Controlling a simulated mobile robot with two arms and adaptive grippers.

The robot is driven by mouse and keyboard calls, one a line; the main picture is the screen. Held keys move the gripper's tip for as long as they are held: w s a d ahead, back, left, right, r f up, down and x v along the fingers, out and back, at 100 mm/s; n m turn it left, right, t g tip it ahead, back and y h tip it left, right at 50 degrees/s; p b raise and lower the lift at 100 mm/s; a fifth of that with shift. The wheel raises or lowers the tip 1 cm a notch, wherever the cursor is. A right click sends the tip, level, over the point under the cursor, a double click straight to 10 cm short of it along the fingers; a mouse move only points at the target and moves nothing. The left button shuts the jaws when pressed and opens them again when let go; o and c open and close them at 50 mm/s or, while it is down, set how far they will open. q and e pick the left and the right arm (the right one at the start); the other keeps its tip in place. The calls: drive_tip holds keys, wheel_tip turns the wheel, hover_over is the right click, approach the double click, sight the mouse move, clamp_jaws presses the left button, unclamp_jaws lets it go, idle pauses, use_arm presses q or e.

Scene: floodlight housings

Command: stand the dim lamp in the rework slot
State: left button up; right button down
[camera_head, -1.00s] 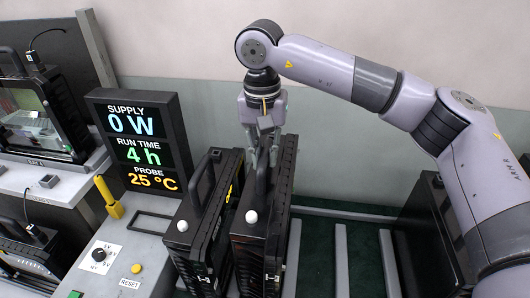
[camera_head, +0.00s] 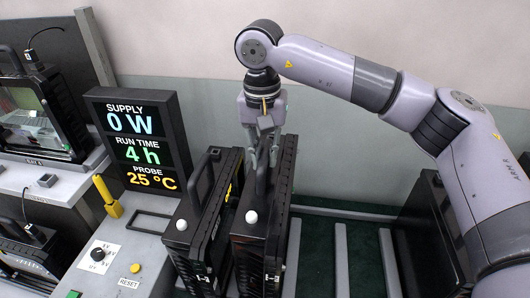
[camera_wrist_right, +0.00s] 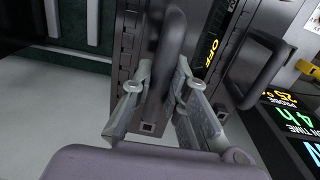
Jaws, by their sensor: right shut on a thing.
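Two black floodlight housings stand side by side in slots in front of me. My right gripper (camera_head: 264,155) comes down from above and is shut on the handle of the right-hand housing (camera_head: 262,225). In the right wrist view the fingers (camera_wrist_right: 160,92) sit on both sides of the dark handle (camera_wrist_right: 172,45). The left-hand housing (camera_head: 203,225) stands close beside it, its own handle free. Both housings are upright and have a white knob on the near side. I cannot tell from their unlit bodies which lamp is dim. My left gripper is out of view.
A display (camera_head: 140,140) reads supply 0 W, run time 4 h, probe 25 °C. A bench (camera_head: 115,262) has a dial, a reset button and a yellow probe (camera_head: 107,197). Empty green slots with grey dividers (camera_head: 341,260) lie to the right. Another lamp (camera_head: 45,110) stands far left.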

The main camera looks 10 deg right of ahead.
sight(268, 176)
drive_tip(key=shift+d+f+b, duration=0.2)
drive_tip(key=shift+f+b, duration=2.25)
drive_tip(key=shift+f, duration=0.3)
idle(2.9)
drive_tip(key=shift+s+f+b, duration=0.15)
drive_tip(key=shift+f+b, duration=0.25)
drive_tip(key=shift+f, duration=0.1)
idle(1.0)
drive_tip(key=c, duration=1.5)
unclamp_jaws()
drive_tip(key=shift+s, duration=0.1)
drive_tip(key=shift+o, duration=0.2)
